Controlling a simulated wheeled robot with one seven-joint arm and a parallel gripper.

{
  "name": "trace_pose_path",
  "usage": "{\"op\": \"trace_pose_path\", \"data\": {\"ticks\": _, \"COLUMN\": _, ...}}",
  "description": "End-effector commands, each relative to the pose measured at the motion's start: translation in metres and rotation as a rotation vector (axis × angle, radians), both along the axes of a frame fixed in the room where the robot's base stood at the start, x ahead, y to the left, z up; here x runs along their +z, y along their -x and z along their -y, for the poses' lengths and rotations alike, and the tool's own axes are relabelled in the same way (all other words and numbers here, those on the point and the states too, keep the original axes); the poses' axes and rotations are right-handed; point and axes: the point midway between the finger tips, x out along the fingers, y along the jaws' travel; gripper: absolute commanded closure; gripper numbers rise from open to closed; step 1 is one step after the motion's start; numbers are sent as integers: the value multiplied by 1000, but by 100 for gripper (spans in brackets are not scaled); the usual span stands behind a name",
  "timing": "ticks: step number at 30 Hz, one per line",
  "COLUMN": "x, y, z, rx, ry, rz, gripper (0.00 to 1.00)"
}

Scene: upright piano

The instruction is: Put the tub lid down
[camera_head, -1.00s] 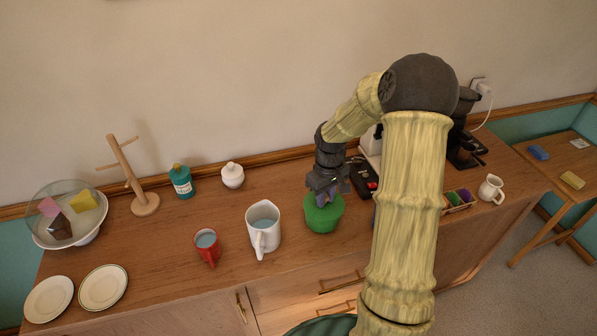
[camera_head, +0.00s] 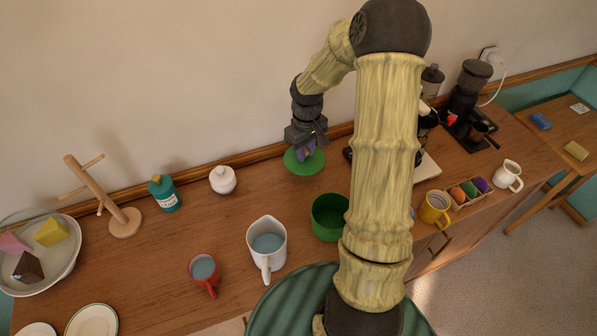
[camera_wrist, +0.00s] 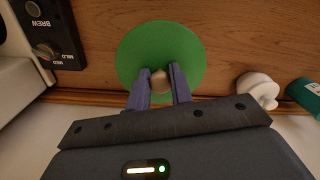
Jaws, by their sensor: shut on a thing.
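The round green tub lid (camera_head: 304,168) is at the back of the wooden top, near the wall, apart from its tub. My gripper (camera_head: 306,151) is above it, shut on its small knob. In the wrist view the lid (camera_wrist: 160,45) lies flat below my gripper (camera_wrist: 160,84), its knob (camera_wrist: 159,78) between the two fingers. Whether the lid touches the wood or hovers just over it, I cannot tell. The green tub (camera_head: 330,232) stands open in front of and to the right of the lid, partly hidden by my arm.
A white lidded pot (camera_head: 223,180) and a teal bottle (camera_head: 165,195) stand left of the lid. A white jug (camera_head: 267,247) and a red mug (camera_head: 205,272) stand in front. A machine with a BREW panel (camera_wrist: 50,40) is close on the other side. Bare wood surrounds the lid.

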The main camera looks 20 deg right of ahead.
Motion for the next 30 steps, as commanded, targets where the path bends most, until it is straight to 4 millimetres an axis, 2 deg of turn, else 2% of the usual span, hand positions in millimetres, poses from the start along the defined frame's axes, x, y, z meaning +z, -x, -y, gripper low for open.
{"op": "trace_pose_path", "data": {"ticks": 13, "x": -2, "y": -1, "z": -5, "rx": 10, "ry": -1, "rz": -1, "gripper": 100}}
{"op": "trace_pose_path", "data": {"ticks": 17, "x": -18, "y": 0, "z": -4, "rx": 10, "ry": -1, "rz": -4, "gripper": 100}}
{"op": "trace_pose_path", "data": {"ticks": 24, "x": -58, "y": 0, "z": -2, "rx": 5, "ry": -1, "rz": -3, "gripper": 100}}
{"op": "trace_pose_path", "data": {"ticks": 30, "x": -63, "y": 0, "z": -1, "rx": 3, "ry": 1, "rz": 0, "gripper": 100}}
